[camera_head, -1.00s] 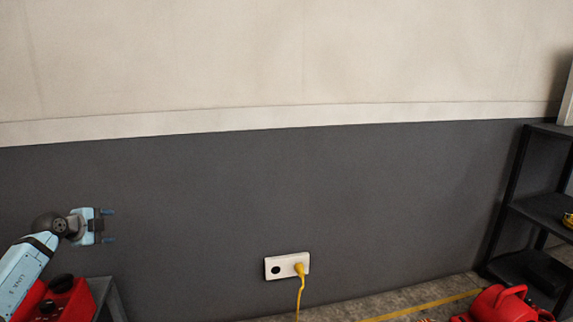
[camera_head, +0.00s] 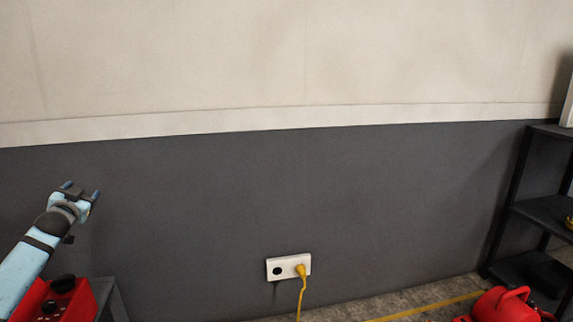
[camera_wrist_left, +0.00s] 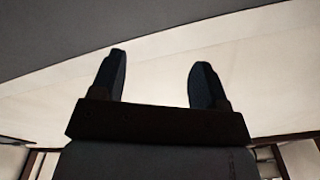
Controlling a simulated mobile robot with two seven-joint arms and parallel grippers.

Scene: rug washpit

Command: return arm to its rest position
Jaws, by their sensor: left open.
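My left gripper (camera_head: 81,190) is at the left of the head view, raised in front of the dark grey lower wall. It is open and empty, with its fingers pointing up and to the right. In the left wrist view its two dark fingers (camera_wrist_left: 157,78) stand apart with nothing between them. My right gripper is not in view.
A red object with black knobs (camera_head: 57,300) sits below my left arm on a grey stand (camera_head: 106,298). A white wall socket (camera_head: 289,267) holds a yellow plug (camera_head: 300,270). A black shelf (camera_head: 545,210) and a red machine (camera_head: 503,304) are at the right.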

